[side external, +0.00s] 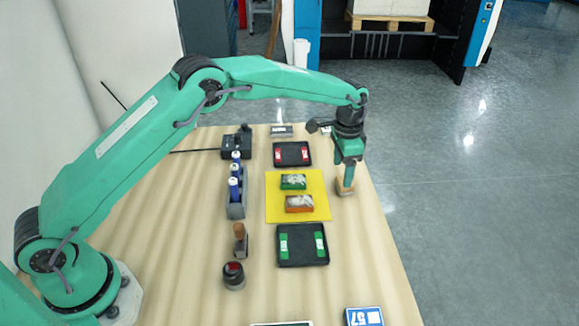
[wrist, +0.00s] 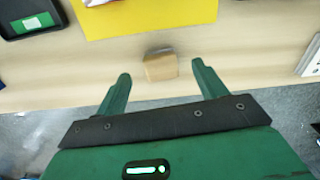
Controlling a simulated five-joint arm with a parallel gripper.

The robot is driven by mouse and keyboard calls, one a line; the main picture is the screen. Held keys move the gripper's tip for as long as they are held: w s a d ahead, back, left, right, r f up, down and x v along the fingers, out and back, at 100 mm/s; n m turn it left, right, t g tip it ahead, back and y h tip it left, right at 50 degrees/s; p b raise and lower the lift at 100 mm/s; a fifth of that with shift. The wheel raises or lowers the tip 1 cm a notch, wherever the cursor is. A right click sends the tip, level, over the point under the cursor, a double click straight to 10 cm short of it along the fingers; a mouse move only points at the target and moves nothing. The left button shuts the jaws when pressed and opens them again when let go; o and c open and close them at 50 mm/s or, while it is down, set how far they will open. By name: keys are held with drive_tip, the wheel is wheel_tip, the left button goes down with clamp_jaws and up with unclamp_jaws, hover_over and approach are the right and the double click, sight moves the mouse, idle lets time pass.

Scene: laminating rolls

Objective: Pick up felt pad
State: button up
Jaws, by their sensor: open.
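A small tan block (side external: 345,189), which looks to be the felt pad, lies on the table near its right edge, right of the yellow mat. In the wrist view the felt pad (wrist: 160,66) lies between and slightly beyond the two green fingertips, with a gap on each side. My gripper (side external: 347,179) points down over the pad, and its fingers hide part of it in the side view. In the wrist view my gripper (wrist: 161,72) is open and empty. Whether the fingertips reach down beside the pad I cannot tell.
The yellow mat (side external: 320,208) bears a green box (side external: 293,182) and an orange box (side external: 299,204). Black trays with red (side external: 292,153) and green (side external: 302,245) pieces lie behind and in front. A bottle rack (side external: 236,208) and a stamp (side external: 240,242) stand left.

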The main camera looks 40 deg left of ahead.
sight(341, 180)
drive_tip(key=shift+f, duration=1.95)
drive_tip(key=shift+c, duration=0.4)
drive_tip(key=c, duration=1)
